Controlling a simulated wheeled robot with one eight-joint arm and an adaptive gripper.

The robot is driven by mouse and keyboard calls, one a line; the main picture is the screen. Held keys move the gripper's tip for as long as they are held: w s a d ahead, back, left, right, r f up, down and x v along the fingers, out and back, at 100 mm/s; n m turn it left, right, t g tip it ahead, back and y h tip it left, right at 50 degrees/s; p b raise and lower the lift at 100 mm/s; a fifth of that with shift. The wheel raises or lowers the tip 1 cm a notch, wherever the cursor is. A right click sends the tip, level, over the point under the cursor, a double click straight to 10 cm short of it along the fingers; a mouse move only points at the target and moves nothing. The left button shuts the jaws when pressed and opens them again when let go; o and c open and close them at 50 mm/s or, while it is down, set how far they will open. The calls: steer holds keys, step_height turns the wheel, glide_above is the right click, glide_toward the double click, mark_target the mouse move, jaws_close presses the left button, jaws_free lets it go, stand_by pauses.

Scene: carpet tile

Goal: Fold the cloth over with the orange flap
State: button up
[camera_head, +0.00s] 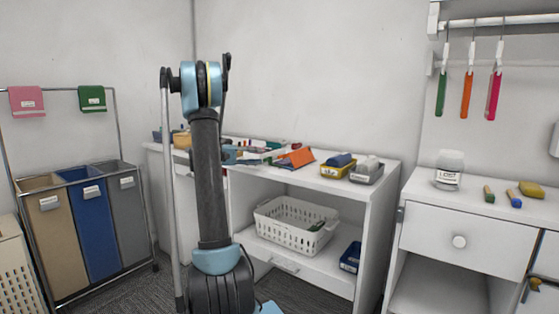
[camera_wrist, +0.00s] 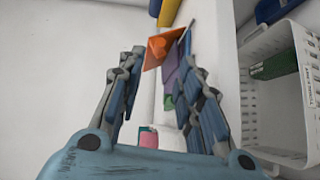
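The cloth's orange flap (camera_head: 297,158) shows on the white tabletop, in the middle of the head view. In the wrist view the orange flap (camera_wrist: 163,46) lies between and just beyond my fingertips, with a creased edge. Purple (camera_wrist: 171,78) and green pieces show below it; I cannot tell whether they belong to the same cloth. My gripper (camera_wrist: 160,52) is open, its two fingers well apart on either side of the orange. I see no clear grip on it. In the head view my arm partly hides the gripper, which is left of the flap.
A yellow tray (camera_head: 338,170) and a grey tray (camera_head: 366,174) stand right of the flap. A white basket (camera_head: 292,228) sits on the shelf below; it also shows at right in the wrist view (camera_wrist: 270,110). A jar (camera_head: 449,170) stands on the right cabinet. Laundry bins stand left.

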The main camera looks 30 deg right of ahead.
mark_target(281, 157)
steer(key=x, duration=1.1)
steer(key=shift+s+d, duration=0.15)
steer(key=shift+d, duration=0.1)
jaws_close()
